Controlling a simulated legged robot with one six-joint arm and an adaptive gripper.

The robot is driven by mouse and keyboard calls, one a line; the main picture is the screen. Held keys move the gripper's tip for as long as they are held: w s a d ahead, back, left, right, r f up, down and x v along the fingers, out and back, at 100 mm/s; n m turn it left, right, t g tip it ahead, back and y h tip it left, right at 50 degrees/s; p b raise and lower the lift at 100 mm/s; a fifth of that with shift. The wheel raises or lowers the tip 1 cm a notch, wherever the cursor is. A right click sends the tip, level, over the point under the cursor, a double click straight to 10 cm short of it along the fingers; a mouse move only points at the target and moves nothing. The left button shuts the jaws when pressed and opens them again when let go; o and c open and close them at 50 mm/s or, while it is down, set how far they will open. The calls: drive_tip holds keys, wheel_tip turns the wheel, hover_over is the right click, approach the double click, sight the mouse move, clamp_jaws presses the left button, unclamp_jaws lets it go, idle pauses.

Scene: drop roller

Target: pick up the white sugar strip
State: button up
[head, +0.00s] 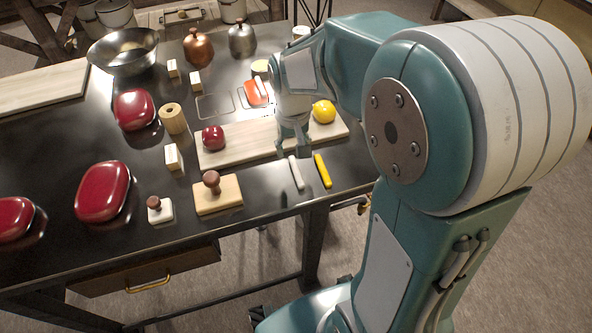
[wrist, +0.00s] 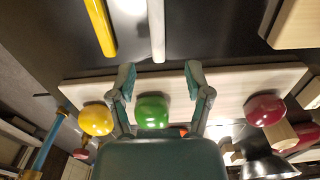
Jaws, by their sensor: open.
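The white sugar strip (head: 296,172) lies on the dark table near its front edge, just in front of the wooden board. It also shows at the top of the wrist view (wrist: 156,30), pointing toward the gap between my fingers. A yellow strip (head: 322,171) lies to its right, apart from it. My gripper (wrist: 160,70) is open and empty, with its fingers spread over the board's front edge. In the head view my gripper (head: 294,152) is just behind the white strip, over the board.
The board (head: 235,150) bears a red ball (head: 213,138), a yellow ball (head: 324,111) and a green object (wrist: 152,112), which my arm hides in the head view. A wooden block with a knob (head: 218,194) stands left of the strips. Red lidded dishes fill the left side.

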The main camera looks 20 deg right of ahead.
sight(294, 164)
wheel_tip(294, 164, down, 5)
drive_tip(key=shift+d+f, duration=0.1)
drive_tip(key=shift+f, duration=0.05)
clamp_jaws()
